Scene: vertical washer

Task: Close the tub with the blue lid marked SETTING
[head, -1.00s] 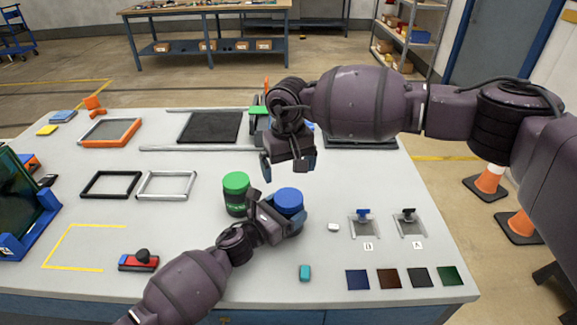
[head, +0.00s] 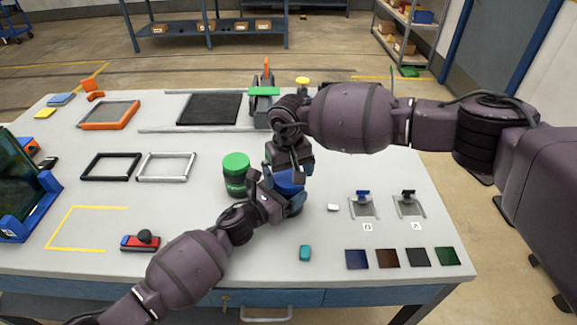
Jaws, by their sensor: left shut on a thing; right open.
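The tub with the blue lid (head: 287,186) stands near the middle of the table, partly hidden by both grippers. The lid sits on top of the tub; any marking on it cannot be read. My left gripper (head: 284,205) is shut on the tub's body from the lower left. My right gripper (head: 291,172) is open and points down right over the blue lid, its fingers at the lid's edge. Whether the fingers touch the lid cannot be told. A tub with a green lid (head: 236,175) stands just left of it, upright.
A small white block (head: 333,208) and two small fixtures with tags, one blue-topped (head: 363,205) and one black-topped (head: 408,204), lie to the right. Empty black (head: 110,166) and silver (head: 166,166) frames lie left.

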